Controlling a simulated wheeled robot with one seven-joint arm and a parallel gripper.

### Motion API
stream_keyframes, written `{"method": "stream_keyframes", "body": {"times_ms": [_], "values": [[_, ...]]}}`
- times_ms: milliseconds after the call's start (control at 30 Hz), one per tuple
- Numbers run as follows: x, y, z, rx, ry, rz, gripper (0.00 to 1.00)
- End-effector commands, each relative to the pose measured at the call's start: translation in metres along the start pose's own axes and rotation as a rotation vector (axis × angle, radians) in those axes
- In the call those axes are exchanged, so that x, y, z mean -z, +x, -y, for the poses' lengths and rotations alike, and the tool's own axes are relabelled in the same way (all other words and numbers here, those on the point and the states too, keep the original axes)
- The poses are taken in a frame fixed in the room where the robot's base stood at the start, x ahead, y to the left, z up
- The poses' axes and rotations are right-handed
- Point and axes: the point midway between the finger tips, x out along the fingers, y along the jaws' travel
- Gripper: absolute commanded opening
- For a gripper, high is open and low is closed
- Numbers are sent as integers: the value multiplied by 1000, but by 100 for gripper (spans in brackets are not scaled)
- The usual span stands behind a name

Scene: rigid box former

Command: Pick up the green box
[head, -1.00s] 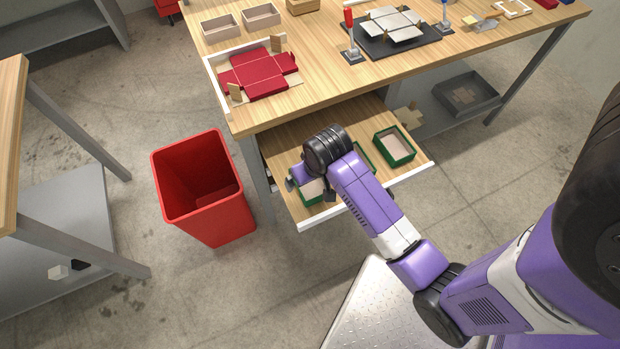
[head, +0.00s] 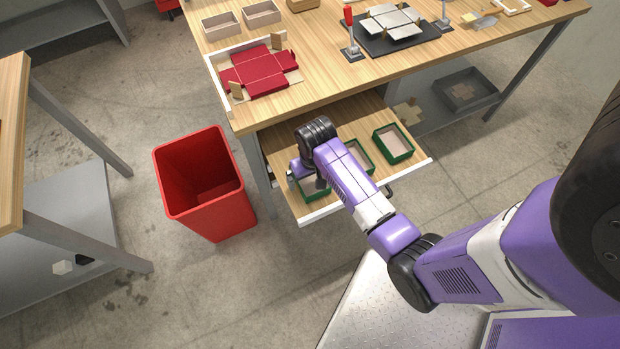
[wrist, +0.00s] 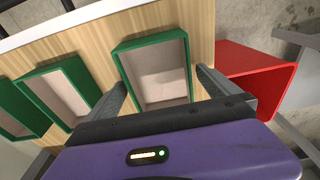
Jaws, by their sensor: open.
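Three open-topped green boxes with pale insides sit in a row in the pulled-out drawer. In the head view the right one (head: 393,144) is clear of my arm, the middle one (head: 358,157) is partly covered by it, and the left one (head: 312,188) is mostly behind my gripper (head: 308,176). In the wrist view my gripper (wrist: 163,91) is open and empty, with one finger on each side of the nearest green box (wrist: 155,43). I cannot tell whether the fingers touch it. The other boxes (wrist: 68,88) lie to the left there.
The wooden drawer (head: 366,118) sticks out below the workbench, with a white front edge. A red bin (head: 206,185) stands on the floor left of it. A red unfolded box blank (head: 262,72) and a dark forming plate (head: 398,32) are on the benchtop above.

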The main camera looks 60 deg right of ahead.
Motion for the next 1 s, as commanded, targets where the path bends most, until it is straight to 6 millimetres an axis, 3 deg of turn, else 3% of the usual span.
{"method": "stream_keyframes", "body": {"times_ms": [233, 500, 567, 867, 1000], "values": [[0, 1, 0, 0, 0, -1, 98], [0, 1, 0, 0, 0, -1, 45], [0, 1, 0, 0, 0, -1, 36], [1, -1, 0, 0, 0, -2, 36], [3, -11, 0, 0, 0, -3, 36]]}}
